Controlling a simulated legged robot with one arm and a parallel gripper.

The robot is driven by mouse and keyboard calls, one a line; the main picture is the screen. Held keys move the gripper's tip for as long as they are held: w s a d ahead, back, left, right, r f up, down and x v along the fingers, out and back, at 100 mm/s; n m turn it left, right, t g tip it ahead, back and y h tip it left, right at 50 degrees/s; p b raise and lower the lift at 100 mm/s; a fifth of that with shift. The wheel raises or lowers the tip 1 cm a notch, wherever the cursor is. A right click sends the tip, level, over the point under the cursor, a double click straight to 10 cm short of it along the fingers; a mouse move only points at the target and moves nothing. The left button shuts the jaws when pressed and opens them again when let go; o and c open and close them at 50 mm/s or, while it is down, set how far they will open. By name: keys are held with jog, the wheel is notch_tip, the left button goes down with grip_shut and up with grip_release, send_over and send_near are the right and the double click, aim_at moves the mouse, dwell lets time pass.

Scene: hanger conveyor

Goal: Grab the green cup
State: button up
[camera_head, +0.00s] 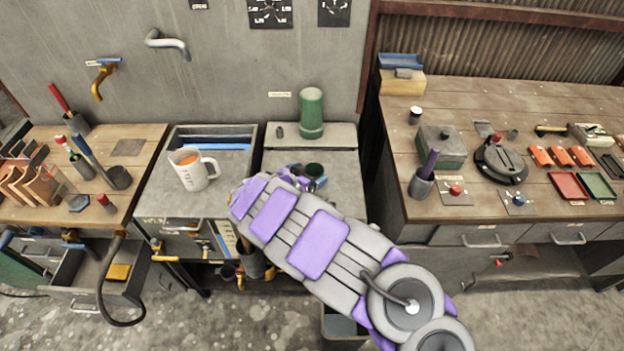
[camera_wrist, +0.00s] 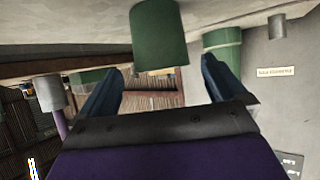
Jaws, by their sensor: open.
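A dark green cup (camera_head: 315,171) stands on the grey cabinet top in the head view, partly hidden by my gripper (camera_head: 296,180). In the wrist view, which appears upside down, the green cup (camera_wrist: 158,38) is just ahead of the fingertips. It lies between the lines of the two blue fingers of my gripper (camera_wrist: 162,66). The fingers are spread apart with nothing held. How far the cup is from the fingertips is hard to tell.
A taller green canister (camera_head: 311,112) stands on the raised back ledge; it also shows in the wrist view (camera_wrist: 222,44). A white mug (camera_head: 190,172) stands to the left. A cluttered wooden bench (camera_head: 400,165) is at right. An open drawer (camera_head: 85,280) is at lower left.

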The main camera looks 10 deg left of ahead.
aim_at(318, 169)
jog(key=shift+w+d+f, duration=0.2)
jog(key=shift+w+d, duration=0.25)
jog(key=shift+d, duration=0.05)
jog(key=w+f, duration=0.2)
jog(key=w, duration=0.1)
jog(key=shift+w+f+b, duration=0.3)
jog(key=shift+f+b, duration=0.1)
jog(key=shift+w+d+f, duration=0.1)
jog(key=shift+w, duration=0.25)
jog(key=shift+d, duration=0.2)
jog(key=shift+c, duration=0.6)
jog(key=shift+a, duration=0.1)
jog(key=c, duration=0.9)
